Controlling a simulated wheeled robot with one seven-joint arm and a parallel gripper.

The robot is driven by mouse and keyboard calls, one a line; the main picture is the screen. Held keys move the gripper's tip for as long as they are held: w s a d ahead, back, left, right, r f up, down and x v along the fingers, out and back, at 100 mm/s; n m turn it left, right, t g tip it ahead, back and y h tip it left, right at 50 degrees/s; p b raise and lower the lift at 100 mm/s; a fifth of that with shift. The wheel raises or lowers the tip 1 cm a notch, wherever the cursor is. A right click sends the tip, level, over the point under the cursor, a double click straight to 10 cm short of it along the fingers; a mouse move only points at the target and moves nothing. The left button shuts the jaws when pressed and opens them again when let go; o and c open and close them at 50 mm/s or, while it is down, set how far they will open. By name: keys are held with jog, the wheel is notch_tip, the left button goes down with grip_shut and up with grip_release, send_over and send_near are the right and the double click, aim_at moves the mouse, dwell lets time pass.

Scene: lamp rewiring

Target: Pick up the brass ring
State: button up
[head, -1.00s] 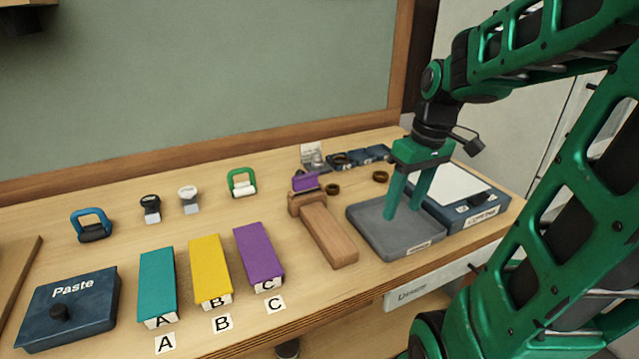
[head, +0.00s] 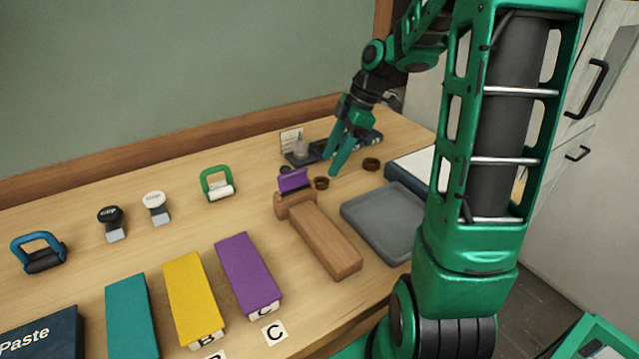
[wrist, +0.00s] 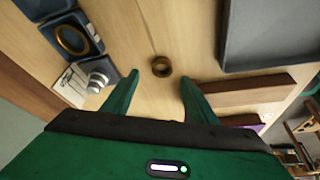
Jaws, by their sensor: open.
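A small brown, brass-toned ring (wrist: 162,66) lies flat on the bare wood in the wrist view, beyond my fingertips and between their lines. It seems to be the small ring (head: 321,183) beside the purple piece in the head view. A similar dark brown ring (head: 371,164) lies farther right on the table. A larger gold-brown ring (wrist: 72,38) sits in a dark blue tray. I cannot tell for certain which one the task names. My gripper (wrist: 158,82) is open, with nothing between its fingers, above the table (head: 337,163).
A grey tray (head: 375,215) and a wooden holder (head: 325,240) with a purple piece (head: 293,181) stand near the small ring. A card stand (head: 291,141) and the blue tray (wrist: 92,27) are behind. Yellow (head: 195,300) and purple (head: 248,275) blocks stand at the front.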

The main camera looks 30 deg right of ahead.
jog(key=shift+x, duration=2.8)
jog(key=shift+s+a, duration=0.1)
jog(key=shift+s, duration=0.05)
jog(key=c, duration=1.1)
